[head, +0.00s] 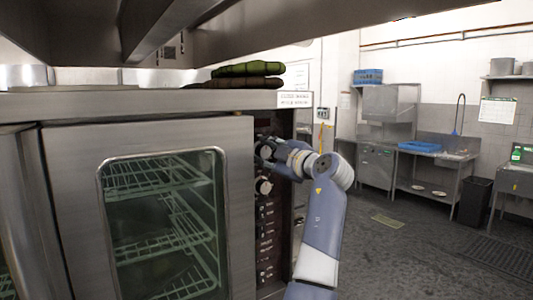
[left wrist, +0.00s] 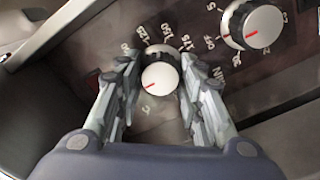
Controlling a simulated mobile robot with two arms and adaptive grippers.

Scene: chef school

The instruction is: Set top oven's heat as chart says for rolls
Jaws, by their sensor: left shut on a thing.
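The oven (head: 75,160) with a glass door fills the left of the head view, with wire racks behind the glass. Its dark control panel (left wrist: 100,35) carries a white upper knob (left wrist: 162,76) and a second white knob (left wrist: 252,27), which shows as the lower knob (head: 263,186) in the head view. My left gripper (head: 268,150) is at the upper knob, with its fingers (left wrist: 160,85) shut on either side of it. The knob's red mark points to the lower left in the wrist view, among printed numbers partly hidden by the fingers. My right gripper is not in view.
A steel shelf or hood hangs above. A paper (head: 497,111) on the far wall is too small to read. A sink bench (head: 430,165) and black bin (head: 475,201) stand across open floor.

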